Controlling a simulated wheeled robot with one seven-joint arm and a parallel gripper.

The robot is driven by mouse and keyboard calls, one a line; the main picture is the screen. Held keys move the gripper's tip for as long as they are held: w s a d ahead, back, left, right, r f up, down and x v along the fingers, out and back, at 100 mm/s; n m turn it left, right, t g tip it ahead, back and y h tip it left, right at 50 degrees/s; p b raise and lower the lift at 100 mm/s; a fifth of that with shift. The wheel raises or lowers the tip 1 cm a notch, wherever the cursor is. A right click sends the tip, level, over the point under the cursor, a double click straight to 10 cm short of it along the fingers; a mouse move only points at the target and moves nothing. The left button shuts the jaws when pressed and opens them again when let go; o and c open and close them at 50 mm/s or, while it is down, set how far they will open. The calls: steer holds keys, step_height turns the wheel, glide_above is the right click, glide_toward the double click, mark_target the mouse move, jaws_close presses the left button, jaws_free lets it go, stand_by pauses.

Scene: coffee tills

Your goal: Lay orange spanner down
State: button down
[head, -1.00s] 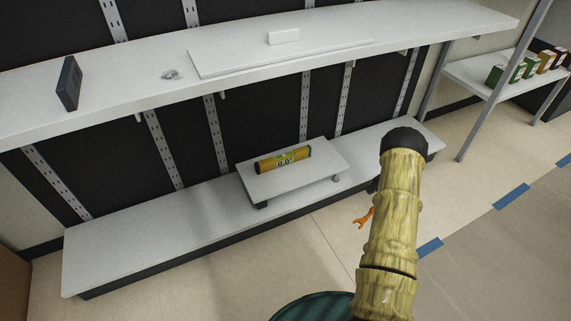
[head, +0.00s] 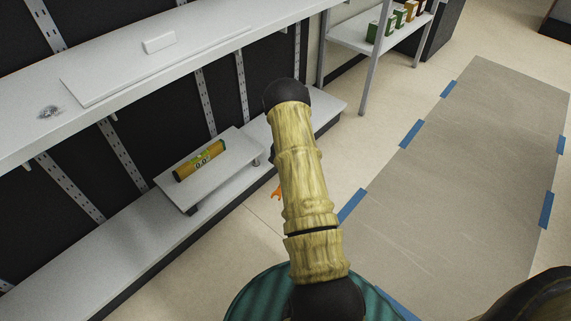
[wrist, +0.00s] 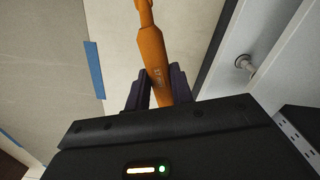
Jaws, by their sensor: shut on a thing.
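The orange spanner (wrist: 152,55) is held in my gripper (wrist: 158,88) in the wrist view. The dark fingers are shut on its handle, and the handle runs up out of the top of the picture. In the head view a small orange end of the spanner (head: 277,193) shows just left of my arm. My arm hides the rest of the spanner and the gripper there. In the wrist view the spanner is in front of pale floor, beside a white shelf edge.
A small white raised platform (head: 232,150) bears a yellow-orange cylinder (head: 199,167) on the low white shelf (head: 150,232). The upper shelf (head: 215,22) has a flat board (head: 100,83) and a white block (head: 159,42). A grey mat (head: 450,190) with blue tape (head: 411,133) lies on open floor at right. Several small boxes (head: 398,17) stand on a far shelf.

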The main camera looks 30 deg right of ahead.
steer(key=s+a+r+n+p, duration=0.2)
steer(key=a+r+n+p, duration=0.3)
steer(key=a+r, duration=0.7)
steer(key=s+a+r+n+p, duration=0.3)
steer(key=a+r+n+p, duration=0.2)
steer(key=a+r, duration=0.8)
steer(key=shift+s+a+n+p, duration=0.25)
steer(key=shift+a+n+p, duration=0.2)
steer(key=shift+p, duration=0.1)
steer(key=shift+d, duration=0.1)
